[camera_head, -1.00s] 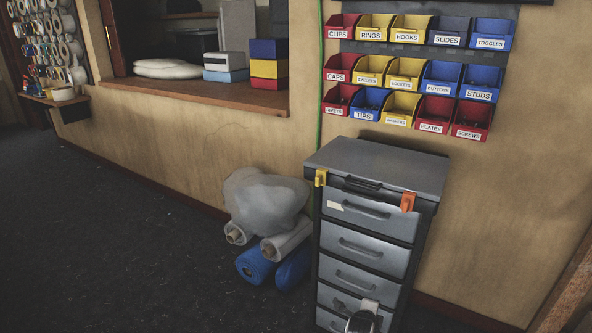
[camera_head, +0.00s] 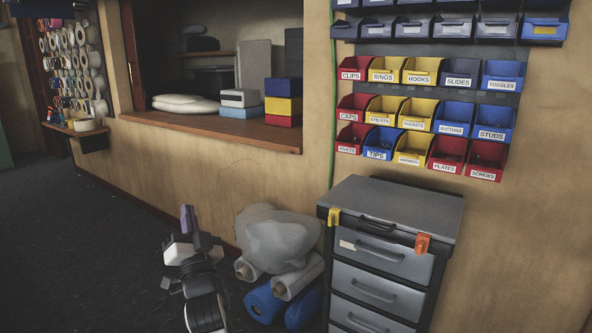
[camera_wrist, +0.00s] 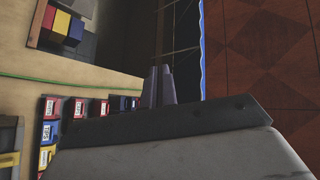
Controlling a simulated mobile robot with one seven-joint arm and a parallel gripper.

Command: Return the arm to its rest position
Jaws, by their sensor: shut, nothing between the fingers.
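My gripper (camera_head: 186,218) is at the lower left of the head view, pointing up, in front of the wall and left of the canvas rolls. It is empty and its fingers are together. In the wrist view my gripper's fingers (camera_wrist: 157,84) also show close together, with nothing between them. The canvas rolls (camera_head: 296,277) lie on the floor beside the drawer cabinet, white ones over blue ones (camera_head: 264,301), with a grey bundle (camera_head: 277,238) on top. My gripper is apart from them.
A grey drawer cabinet (camera_head: 377,284) with yellow and orange clips stands right of the rolls. Labelled bins (camera_head: 420,73) hang on the wall above. A wooden ledge (camera_head: 215,132) holds boxes and white pads. The dark floor (camera_head: 95,255) at left is clear.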

